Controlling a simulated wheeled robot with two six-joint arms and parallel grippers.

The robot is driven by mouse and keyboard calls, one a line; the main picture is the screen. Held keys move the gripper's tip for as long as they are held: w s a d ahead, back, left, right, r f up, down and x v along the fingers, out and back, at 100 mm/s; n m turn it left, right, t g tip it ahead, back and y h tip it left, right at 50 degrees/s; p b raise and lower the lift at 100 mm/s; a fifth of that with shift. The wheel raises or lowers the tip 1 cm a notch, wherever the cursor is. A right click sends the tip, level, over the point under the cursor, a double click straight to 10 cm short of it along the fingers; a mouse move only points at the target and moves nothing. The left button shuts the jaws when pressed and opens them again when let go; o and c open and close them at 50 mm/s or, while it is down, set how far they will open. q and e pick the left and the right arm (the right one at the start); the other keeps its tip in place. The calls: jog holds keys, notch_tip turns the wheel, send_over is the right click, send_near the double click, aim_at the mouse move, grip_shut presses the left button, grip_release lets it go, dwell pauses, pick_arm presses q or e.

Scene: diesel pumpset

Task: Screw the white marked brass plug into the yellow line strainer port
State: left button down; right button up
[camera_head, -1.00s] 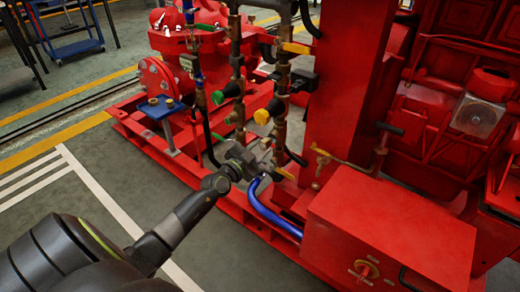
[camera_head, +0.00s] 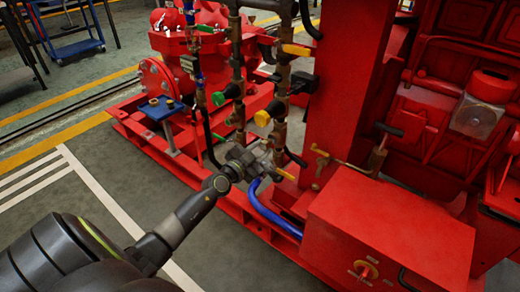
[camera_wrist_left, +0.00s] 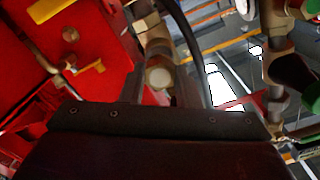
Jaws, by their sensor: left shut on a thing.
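My left gripper (camera_head: 262,158) reaches in from the lower left to the lower part of the brass pipe with the yellow cap (camera_head: 262,117). In the left wrist view its two fingers (camera_wrist_left: 160,88) are shut on the brass plug (camera_wrist_left: 159,74), whose pale round end faces the camera. A brass fitting (camera_wrist_left: 150,36), apparently the strainer, is directly beyond the plug and in line with it. I cannot tell how deep the plug sits in the port. In the head view the gripper hides the plug and port. My right gripper is not in view.
A small blue stand (camera_head: 160,108) with brass pieces is to the left. A second pipe with a green cap (camera_head: 218,97) stands close by. A blue hose (camera_head: 262,208) curves below the gripper, and a red box (camera_head: 390,230) is at right. Open floor lies left.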

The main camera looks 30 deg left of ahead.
pick_arm(q)
jog(key=shift+w+d+r, duration=0.1)
jog(key=shift+w, duration=1.2)
dwell(0.6)
jog(key=m, duration=1.2)
jog(key=shift+m, duration=0.4)
jog(key=m, duration=0.3)
jog(key=shift+m, duration=0.3)
jog(key=m, duration=0.3)
jog(key=shift+m, duration=0.4)
jog(key=m, duration=0.4)
